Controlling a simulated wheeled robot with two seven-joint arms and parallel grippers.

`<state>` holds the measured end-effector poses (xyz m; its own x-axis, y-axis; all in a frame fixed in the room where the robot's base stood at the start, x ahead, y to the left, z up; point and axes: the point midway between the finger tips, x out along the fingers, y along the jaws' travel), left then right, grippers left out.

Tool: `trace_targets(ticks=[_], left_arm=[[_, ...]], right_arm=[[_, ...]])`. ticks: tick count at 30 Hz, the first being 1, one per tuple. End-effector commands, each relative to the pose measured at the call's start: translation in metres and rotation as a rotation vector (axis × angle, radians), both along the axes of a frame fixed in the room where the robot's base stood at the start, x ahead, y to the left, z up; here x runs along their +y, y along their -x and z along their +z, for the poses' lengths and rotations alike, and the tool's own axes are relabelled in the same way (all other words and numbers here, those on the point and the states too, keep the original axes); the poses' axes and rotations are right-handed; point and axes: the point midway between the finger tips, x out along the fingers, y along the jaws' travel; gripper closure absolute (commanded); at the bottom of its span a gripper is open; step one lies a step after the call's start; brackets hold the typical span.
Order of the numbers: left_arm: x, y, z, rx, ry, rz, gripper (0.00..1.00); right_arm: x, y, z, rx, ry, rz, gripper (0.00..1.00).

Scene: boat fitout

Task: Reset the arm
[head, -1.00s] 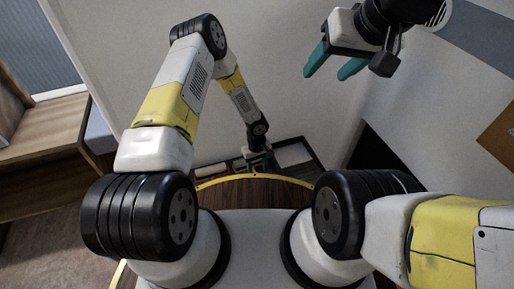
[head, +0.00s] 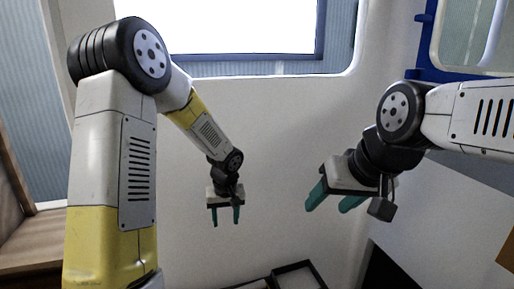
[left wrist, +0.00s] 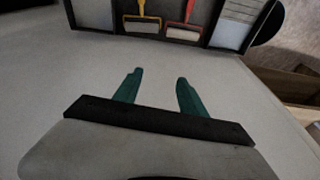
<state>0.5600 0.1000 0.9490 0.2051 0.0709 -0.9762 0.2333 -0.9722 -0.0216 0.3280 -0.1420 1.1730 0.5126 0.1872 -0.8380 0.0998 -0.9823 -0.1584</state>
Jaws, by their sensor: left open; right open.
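My left gripper (head: 227,217) hangs fingers down in the middle of the head view, in front of the pale wall. Its two teal fingers are apart with nothing between them. The same open fingers show in the left wrist view (left wrist: 158,88), over a plain pale surface. My right gripper (head: 331,203) is at the right of the head view, its teal fingers pointing down and left. It is open and empty. Both grippers are clear of any object.
A dark compartment tray (left wrist: 198,38) lies beyond the left fingers in the left wrist view, holding a yellow-handled tool (left wrist: 142,22) and a red-handled tool (left wrist: 186,26). A window (head: 235,28) and blue-framed panel (head: 470,38) are behind. Wooden furniture (head: 28,238) stands at left.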

Motion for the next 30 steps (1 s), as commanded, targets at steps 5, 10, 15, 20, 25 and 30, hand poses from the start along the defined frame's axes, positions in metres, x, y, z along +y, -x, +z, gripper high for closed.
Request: trace_targets(ticks=[5, 10, 15, 20, 25, 30], left_arm=[[0.026, 0.038, 0.086, -0.071, 0.007, -0.04, 0.51], [0.042, 0.087, 0.145, -0.132, 0.031, -0.092, 0.51], [0.049, 0.142, 0.188, -0.204, 0.072, -0.156, 0.51], [0.048, 0.191, 0.211, -0.278, 0.115, -0.229, 0.51], [0.044, 0.222, 0.221, -0.334, 0.147, -0.287, 0.51], [0.042, 0.232, 0.223, -0.351, 0.157, -0.308, 0.51]], right_arm=[[0.0, 0.0, 0.0, 0.0, 0.0, 0.0, 0.44], [0.0, 0.0, 0.0, 0.0, 0.0, 0.0, 0.44], [0.0, 0.0, 0.0, 0.0, 0.0, 0.0, 0.44], [0.0, 0.0, 0.0, 0.0, 0.0, 0.0, 0.44], [0.0, 0.0, 0.0, 0.0, 0.0, 0.0, 0.44], [0.0, 0.0, 0.0, 0.0, 0.0, 0.0, 0.44]])
